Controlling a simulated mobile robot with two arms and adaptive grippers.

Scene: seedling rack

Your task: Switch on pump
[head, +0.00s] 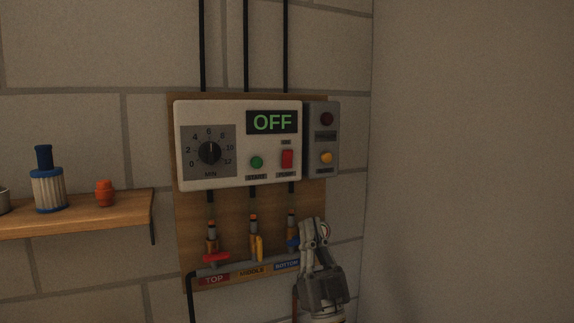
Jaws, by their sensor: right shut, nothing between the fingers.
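The pump control box (210,117) is a cream panel on a wooden board on the wall. Below the display are a round green button (257,162) and a red rocker switch (287,159). A black dial (209,152) sits at the left of the panel. My right gripper (314,226) is shut and empty, below and right of the red switch, in front of the board's lower right edge and apart from the switch. It partly hides the blue valve handle. My left gripper is out of view.
A grey side box (321,139) carries a dark red lamp and an amber one. Under the panel, a manifold has red (216,257), yellow (260,248) and blue (292,242) handles. A wooden shelf (80,215) at left holds a filter and an orange fitting. The right wall is bare.

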